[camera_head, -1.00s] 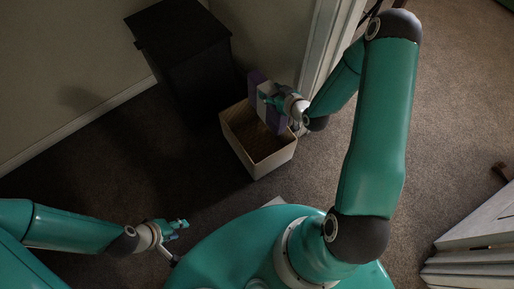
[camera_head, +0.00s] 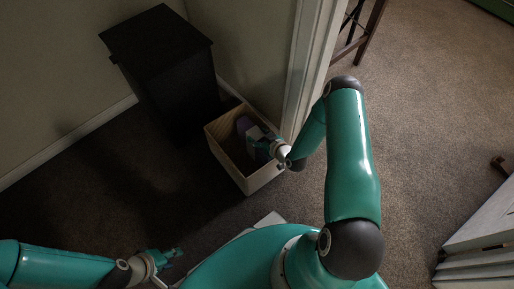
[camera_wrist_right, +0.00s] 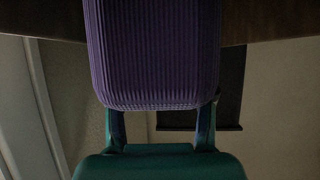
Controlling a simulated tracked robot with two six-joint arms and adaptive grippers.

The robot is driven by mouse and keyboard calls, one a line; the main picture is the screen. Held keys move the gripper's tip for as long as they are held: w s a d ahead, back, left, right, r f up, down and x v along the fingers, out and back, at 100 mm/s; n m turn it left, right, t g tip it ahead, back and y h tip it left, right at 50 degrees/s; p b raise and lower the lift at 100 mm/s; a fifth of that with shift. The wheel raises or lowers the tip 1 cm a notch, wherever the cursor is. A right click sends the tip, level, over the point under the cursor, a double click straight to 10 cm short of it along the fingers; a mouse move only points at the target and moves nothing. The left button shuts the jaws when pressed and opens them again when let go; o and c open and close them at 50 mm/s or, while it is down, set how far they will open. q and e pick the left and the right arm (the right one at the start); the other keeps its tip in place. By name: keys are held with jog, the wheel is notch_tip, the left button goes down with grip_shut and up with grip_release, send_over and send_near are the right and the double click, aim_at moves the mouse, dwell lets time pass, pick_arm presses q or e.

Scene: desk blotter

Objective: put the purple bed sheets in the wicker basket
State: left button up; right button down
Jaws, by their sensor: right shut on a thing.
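The purple bed sheets (camera_head: 243,124) are a folded, ribbed bundle. They are inside the opening of the wicker basket (camera_head: 228,176), near its back wall. My right gripper (camera_head: 259,140) reaches over the basket's right side and is shut on the sheets. In the right wrist view the sheets (camera_wrist_right: 152,50) fill the upper middle, between the two fingers of the gripper (camera_wrist_right: 160,112). Whether the sheets touch the basket floor cannot be told. My left gripper (camera_head: 170,256) is empty and apart from the basket, low at the left; its fingers look spread.
A dark cabinet or bin (camera_head: 165,70) stands directly behind and left of the basket. A white door frame (camera_head: 312,60) rises to the right of the basket. Carpet (camera_head: 430,120) lies clear on the right, with white furniture (camera_head: 485,230) at the right edge.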

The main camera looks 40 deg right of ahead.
jog(key=shift+f+b, duration=1.05)
jog(key=shift+f, duration=2)
jog(key=shift+c, duration=2)
grip_release()
